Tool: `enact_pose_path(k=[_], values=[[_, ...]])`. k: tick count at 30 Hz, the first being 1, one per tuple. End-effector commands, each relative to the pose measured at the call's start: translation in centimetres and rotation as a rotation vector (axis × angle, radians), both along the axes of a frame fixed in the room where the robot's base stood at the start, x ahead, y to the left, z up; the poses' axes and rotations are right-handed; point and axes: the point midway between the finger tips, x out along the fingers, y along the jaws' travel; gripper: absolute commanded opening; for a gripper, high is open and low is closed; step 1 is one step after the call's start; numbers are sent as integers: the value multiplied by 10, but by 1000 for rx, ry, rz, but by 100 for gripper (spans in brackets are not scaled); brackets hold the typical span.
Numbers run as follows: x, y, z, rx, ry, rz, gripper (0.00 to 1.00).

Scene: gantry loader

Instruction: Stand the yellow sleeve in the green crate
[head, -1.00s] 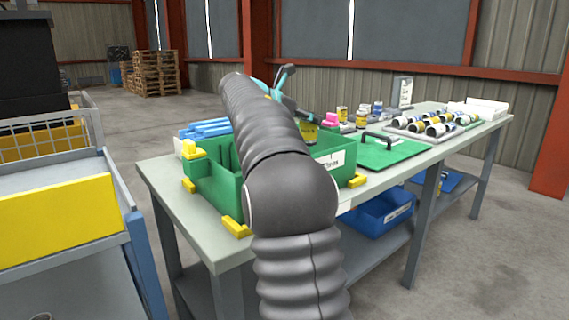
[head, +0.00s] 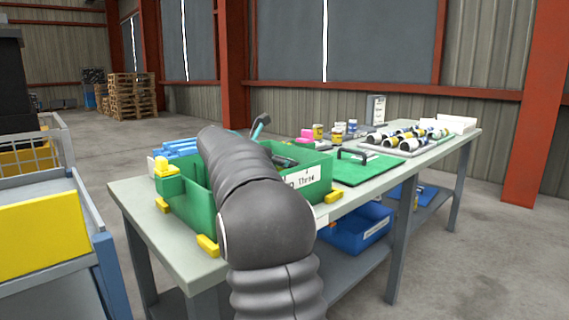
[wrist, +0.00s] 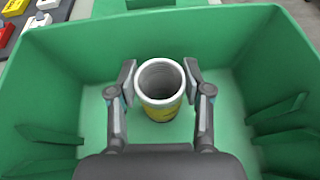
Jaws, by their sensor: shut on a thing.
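The yellow sleeve (wrist: 160,108), with a pale rim and an open hollow top, is upright between my fingers in the wrist view. My gripper (wrist: 159,79) is shut on it, one finger on each side. The sleeve is inside the green crate, whose wall (wrist: 65,75) surrounds it; I cannot tell whether its base touches the crate floor. In the head view the green crate (head: 188,205) stands on the near end of the table. There my arm hides the sleeve and most of my gripper.
Yellow blocks (head: 207,246) sit around the crate's base. Blue parts (head: 180,148) lie behind it. A green board with a black handle (head: 353,155), several small jars (head: 337,130) and a tray of bottles (head: 412,143) are farther along. A blue bin (head: 355,240) is below.

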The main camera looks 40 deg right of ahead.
Motion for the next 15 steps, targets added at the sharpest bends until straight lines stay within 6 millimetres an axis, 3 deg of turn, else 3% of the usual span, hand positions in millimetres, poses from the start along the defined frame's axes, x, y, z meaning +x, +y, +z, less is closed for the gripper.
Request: enact_pose_path(k=[2,3,5,15], values=[[0,0,-2,-1,0,0,0],[0,0,-2,0,0,0,59],[0,0,-2,0,0,0,74],[0,0,-1,0,0,0,74]])
